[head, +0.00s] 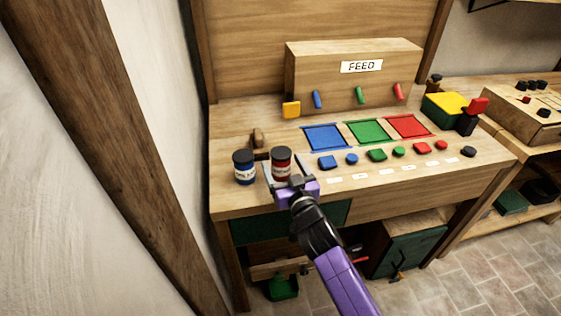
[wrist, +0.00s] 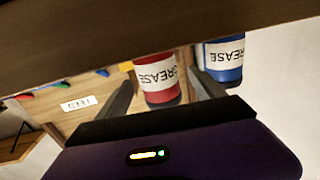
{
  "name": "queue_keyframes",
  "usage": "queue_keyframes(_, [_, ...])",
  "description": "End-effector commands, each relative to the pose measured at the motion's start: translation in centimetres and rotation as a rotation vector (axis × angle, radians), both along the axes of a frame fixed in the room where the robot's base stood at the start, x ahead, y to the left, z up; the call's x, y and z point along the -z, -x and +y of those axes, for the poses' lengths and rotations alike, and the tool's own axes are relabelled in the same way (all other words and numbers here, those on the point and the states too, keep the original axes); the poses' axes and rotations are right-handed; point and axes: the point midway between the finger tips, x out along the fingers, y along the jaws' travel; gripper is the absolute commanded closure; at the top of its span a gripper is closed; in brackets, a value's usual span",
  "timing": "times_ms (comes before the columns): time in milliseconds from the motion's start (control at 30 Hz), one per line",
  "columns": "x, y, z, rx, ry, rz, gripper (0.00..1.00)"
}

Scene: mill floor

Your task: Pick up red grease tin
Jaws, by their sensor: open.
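The red grease tin (head: 281,164) has a black lid and a white label and stands upright on the wooden workbench (head: 235,205), near its front left. It also shows in the wrist view (wrist: 157,80), between the two dark fingers. My gripper (head: 283,178) is open at the tin, with one finger on each side of it. I cannot tell whether the fingers touch it. The blue grease tin (head: 244,167) stands just left of the red one in the head view. In the wrist view the blue tin (wrist: 224,62) is just beyond the right finger.
A dark brown wooden thing (head: 258,143) stands behind the tins. Blue, green and red panels (head: 367,131) and several coloured buttons lie to the right. A box marked FEED (head: 352,75) stands at the back. A yellow and green block (head: 445,108) is at the right.

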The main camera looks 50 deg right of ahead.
Motion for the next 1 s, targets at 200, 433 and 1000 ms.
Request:
queue_keyframes(200, [-0.1, -1.9, -1.0, 0.001, -0.001, 0.0, 0.22])
queue_keyframes(433, [0.0, -1.9, -1.1, 0.001, -0.001, 0.0, 0.22])
queue_keyframes(1000, [-0.1, -1.9, -1.0, 0.0, 0.001, -0.002, 1.0])
